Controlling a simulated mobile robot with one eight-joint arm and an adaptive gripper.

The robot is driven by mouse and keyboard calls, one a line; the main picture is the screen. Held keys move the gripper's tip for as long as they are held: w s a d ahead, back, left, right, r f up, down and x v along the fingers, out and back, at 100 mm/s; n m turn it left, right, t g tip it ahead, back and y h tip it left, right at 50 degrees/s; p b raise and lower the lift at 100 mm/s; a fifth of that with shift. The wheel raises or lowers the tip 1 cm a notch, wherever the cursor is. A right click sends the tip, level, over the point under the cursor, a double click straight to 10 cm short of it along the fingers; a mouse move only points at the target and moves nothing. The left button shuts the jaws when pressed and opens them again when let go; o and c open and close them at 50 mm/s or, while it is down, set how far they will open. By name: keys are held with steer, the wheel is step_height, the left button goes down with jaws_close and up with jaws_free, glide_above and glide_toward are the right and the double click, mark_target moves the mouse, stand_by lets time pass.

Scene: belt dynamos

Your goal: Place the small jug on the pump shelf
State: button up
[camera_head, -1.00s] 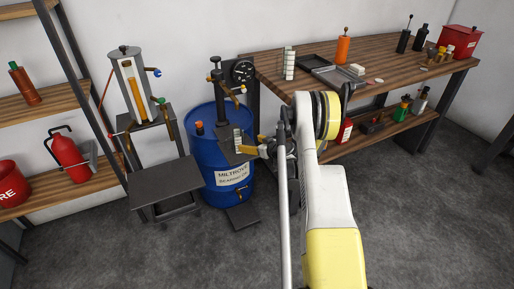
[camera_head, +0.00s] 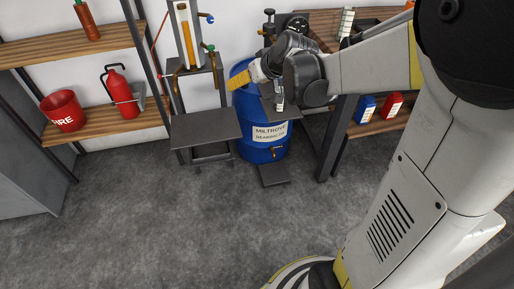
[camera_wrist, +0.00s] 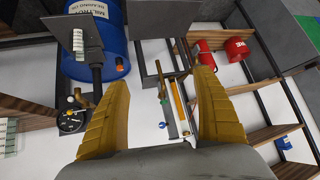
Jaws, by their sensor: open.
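A small pale jug with dark graduation marks (camera_head: 279,95) stands on the small dark pump shelf (camera_head: 290,112) at the front of the blue drum. In the wrist view the jug (camera_wrist: 78,42) shows against the grey shelf plate (camera_wrist: 92,28), at the upper left. My gripper (camera_head: 236,84) is near the drum's upper left in the head view, apart from the jug. In the wrist view its two yellow fingers (camera_wrist: 163,78) are spread wide with nothing held between them. My arm hides part of the pump and bench.
A similar pale graduated jug (camera_head: 345,22) stands on the wooden bench. The blue drum (camera_head: 266,132) carries a tap and label. A dark low table (camera_head: 206,125) and an oil column stand left of it. A fire extinguisher and red bucket (camera_head: 63,111) sit on the left shelving. Floor in front is clear.

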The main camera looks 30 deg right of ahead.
steer(key=s+a+g, duration=0.1)
steer(key=s+a, duration=0.3)
steer(key=s, duration=0.8)
steer(key=s+a+g+h, duration=0.1)
steer(key=s+a, duration=0.4)
steer(key=s, duration=0.8)
steer(key=shift+a, duration=0.25)
steer(key=shift+r, duration=0.1)
